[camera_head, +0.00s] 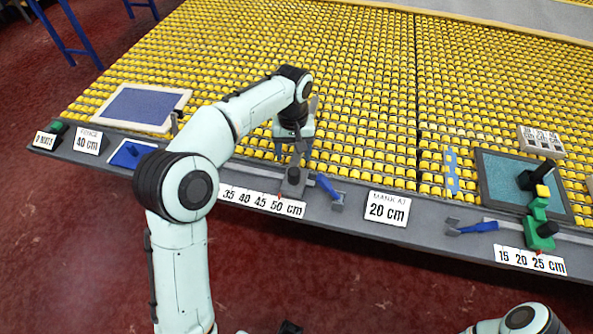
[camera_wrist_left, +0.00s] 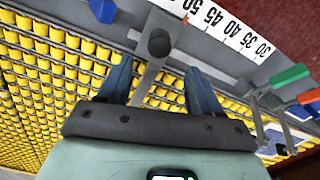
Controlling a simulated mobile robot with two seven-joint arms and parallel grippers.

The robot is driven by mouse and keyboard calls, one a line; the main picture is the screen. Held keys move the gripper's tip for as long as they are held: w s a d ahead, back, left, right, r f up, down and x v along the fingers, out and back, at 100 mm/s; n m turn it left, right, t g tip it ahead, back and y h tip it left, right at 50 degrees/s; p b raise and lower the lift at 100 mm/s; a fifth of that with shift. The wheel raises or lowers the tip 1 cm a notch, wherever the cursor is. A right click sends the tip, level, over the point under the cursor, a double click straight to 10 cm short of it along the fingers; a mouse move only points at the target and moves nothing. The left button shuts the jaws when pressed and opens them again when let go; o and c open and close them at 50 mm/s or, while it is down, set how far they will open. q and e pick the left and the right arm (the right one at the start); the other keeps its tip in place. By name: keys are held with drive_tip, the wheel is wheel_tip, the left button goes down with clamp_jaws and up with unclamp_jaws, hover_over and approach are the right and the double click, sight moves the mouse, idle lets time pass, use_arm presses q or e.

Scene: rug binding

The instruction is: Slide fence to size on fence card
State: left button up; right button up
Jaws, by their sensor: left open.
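The fence is a grey bar with a dark round knob (camera_head: 293,176) at the front table edge; the knob also shows in the wrist view (camera_wrist_left: 159,42). A white scale (camera_head: 262,202) reading 35 to 50 cm lies in front of it. A small red pointer (camera_wrist_left: 186,19) is near the 50 mark. The fence card (camera_head: 88,141) reads 40 cm. My left gripper (camera_head: 297,148) is above the fence bar, just behind the knob. In the wrist view its blue-grey fingers (camera_wrist_left: 160,85) are open, one each side of the bar. Contact cannot be told. My right gripper is out of view.
A blue-handled lever (camera_head: 327,188) sits right of the knob. A second card (camera_head: 387,208) reads 20 cm. A green stop (camera_head: 540,228) stands by the 15 to 25 cm scale (camera_head: 530,260). Yellow rollers cover the table; a framed blue panel (camera_head: 138,106) lies at left.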

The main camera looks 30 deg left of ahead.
sight(294, 170)
use_arm(q)
wheel_tip(294, 170, down, 10)
drive_tip(key=shift+w+r+b, duration=0.15)
drive_tip(key=shift+r+b, duration=0.05)
drive_tip(key=shift+b, duration=0.35)
